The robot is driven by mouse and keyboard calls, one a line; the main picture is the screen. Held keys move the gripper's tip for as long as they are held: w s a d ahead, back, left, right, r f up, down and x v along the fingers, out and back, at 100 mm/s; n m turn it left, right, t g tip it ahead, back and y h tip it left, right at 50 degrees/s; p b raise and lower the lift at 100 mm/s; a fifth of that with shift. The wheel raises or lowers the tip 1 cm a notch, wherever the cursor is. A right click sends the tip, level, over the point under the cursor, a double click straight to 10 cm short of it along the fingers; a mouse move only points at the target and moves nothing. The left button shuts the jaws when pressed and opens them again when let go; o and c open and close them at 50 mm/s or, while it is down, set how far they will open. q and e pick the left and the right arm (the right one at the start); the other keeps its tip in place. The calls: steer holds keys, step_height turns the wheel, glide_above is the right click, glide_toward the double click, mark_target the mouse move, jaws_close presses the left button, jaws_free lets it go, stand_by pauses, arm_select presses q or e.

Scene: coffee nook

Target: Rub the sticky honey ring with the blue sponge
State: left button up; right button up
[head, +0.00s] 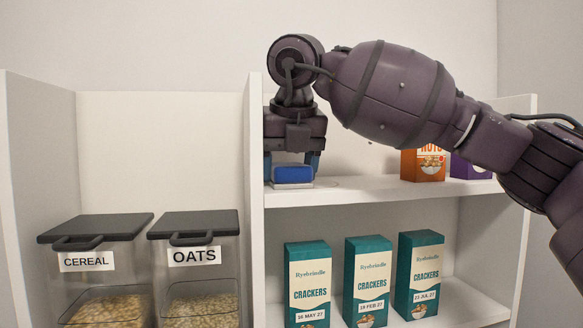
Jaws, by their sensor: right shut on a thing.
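My right gripper (292,165) points down over the left end of the upper shelf (355,189), close to the white divider. It is shut on the blue sponge (293,174), which has a paler underside and sits low at the shelf surface. Whether the sponge presses on the shelf is hard to tell. The honey ring is not clearly visible; a faint mark shows just right of the sponge, but I cannot tell what it is. My left gripper is not in view.
An orange nuts box (423,164) and a purple box (470,168) stand at the right of the upper shelf. Three teal cracker boxes (371,280) stand on the shelf below. Cereal (95,270) and oats (195,265) bins stand left of the divider (255,200). The upper shelf's middle is clear.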

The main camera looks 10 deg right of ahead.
mark_target(330, 182)
steer(key=shift+d, duration=0.3)
steer(key=shift+w+d, duration=0.1)
steer(key=shift+d, duration=1.35)
steer(key=shift+d+f+b, duration=0.1)
steer(key=shift+d+b, duration=0.45)
steer(key=shift+d, duration=1.5)
step_height(330, 182, up, 2)
steer(key=shift+w+r+p, duration=0.1)
steer(key=shift+p, duration=0.75)
steer(key=shift+r+p, duration=1.15)
steer(key=shift+r, duration=0.85)
